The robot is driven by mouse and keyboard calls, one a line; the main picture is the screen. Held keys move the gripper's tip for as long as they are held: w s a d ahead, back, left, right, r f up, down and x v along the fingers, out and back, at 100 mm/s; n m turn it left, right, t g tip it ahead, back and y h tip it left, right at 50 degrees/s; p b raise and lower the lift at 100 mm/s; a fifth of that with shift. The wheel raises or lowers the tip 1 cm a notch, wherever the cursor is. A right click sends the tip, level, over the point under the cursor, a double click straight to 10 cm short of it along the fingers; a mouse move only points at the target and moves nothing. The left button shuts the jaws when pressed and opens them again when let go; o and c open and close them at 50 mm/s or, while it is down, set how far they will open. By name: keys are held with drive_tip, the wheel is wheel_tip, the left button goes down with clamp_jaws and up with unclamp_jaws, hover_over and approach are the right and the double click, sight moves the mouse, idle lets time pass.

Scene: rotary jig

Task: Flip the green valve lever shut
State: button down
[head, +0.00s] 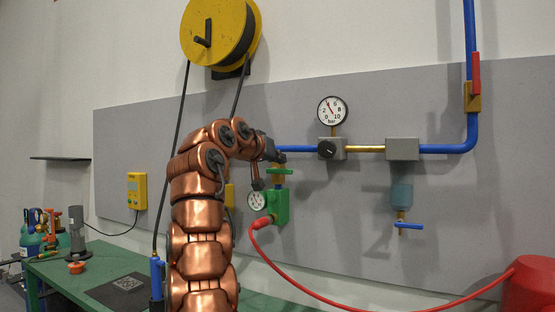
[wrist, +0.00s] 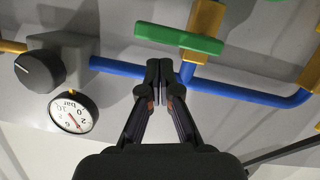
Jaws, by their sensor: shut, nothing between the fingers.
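The green valve lever (head: 280,171) lies roughly level across a short brass fitting, just above a green block (head: 279,205) on the grey wall panel. In the wrist view, which is upside down, the green lever (wrist: 178,38) is a flat bar crossing the brass fitting (wrist: 200,30) that branches from the blue pipe. My gripper (wrist: 160,68) is shut and empty. Its fingertips overlap the blue pipe in that view, a little apart from the lever in the picture; whether they touch anything I cannot tell. In the head view my gripper (head: 280,157) is small and dark, just above the lever.
The blue pipe (head: 298,149) leads right to a black knob (head: 326,149) under a round gauge (head: 332,110). A red lever (head: 476,74) and a blue lever (head: 409,225) sit farther right. A red hose (head: 330,297) hangs below. A green bench (head: 90,270) stands lower left.

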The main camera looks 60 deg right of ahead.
drive_tip(key=shift+r, duration=0.15)
drive_tip(key=a+r+p, duration=0.1)
drive_tip(key=a+r, duration=0.5)
drive_tip(key=a, duration=0.3)
drive_tip(key=shift+a+p, duration=0.3)
drive_tip(key=shift+a, duration=0.1)
drive_tip(key=shift+w, duration=0.1)
idle(0.5)
